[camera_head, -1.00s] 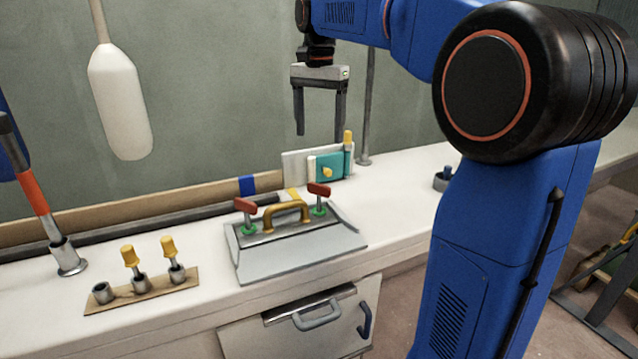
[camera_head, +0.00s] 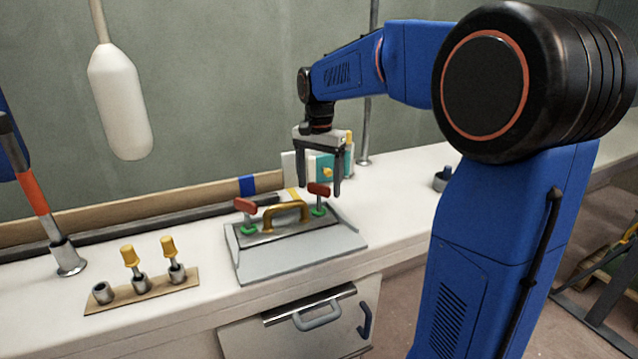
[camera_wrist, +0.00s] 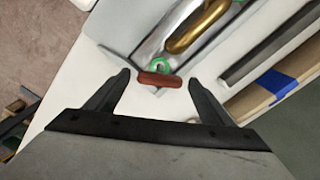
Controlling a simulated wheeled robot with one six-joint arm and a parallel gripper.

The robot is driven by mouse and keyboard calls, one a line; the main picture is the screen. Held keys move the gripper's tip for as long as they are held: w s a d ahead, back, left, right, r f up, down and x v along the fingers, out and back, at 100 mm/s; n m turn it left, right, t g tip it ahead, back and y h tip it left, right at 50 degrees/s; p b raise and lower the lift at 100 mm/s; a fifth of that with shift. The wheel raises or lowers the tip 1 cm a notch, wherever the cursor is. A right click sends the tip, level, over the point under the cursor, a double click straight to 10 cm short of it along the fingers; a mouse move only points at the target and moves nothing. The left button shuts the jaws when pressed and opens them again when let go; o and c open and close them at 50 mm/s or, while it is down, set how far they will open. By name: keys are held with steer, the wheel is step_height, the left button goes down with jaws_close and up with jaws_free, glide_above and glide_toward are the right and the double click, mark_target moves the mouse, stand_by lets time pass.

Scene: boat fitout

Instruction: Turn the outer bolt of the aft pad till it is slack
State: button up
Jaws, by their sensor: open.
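A grey plate with a gold handle (camera_head: 287,212) lies on the white counter. It bears two bolts with red cross-heads and green collars, a left red bolt (camera_head: 245,206) and a right red bolt (camera_head: 318,190). My gripper (camera_head: 319,189) is open, pointing down over the right red bolt. In the wrist view the red head (camera_wrist: 160,79) lies between and just past the fingertips, with a gap on each side. Its green collar (camera_wrist: 160,68) shows behind the head. I cannot tell whether the fingertips are level with the head.
A brown strip (camera_head: 107,305) with sockets and two yellow-topped pins stands at the left. A teal block (camera_head: 322,165) with a yellow knob stands behind my gripper. A white fender (camera_head: 120,110) hangs at the left. The counter to the right is mostly clear.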

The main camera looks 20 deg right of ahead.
steer(key=shift+f, duration=0.2)
steer(key=c, duration=1)
steer(key=shift+c, duration=0.2)
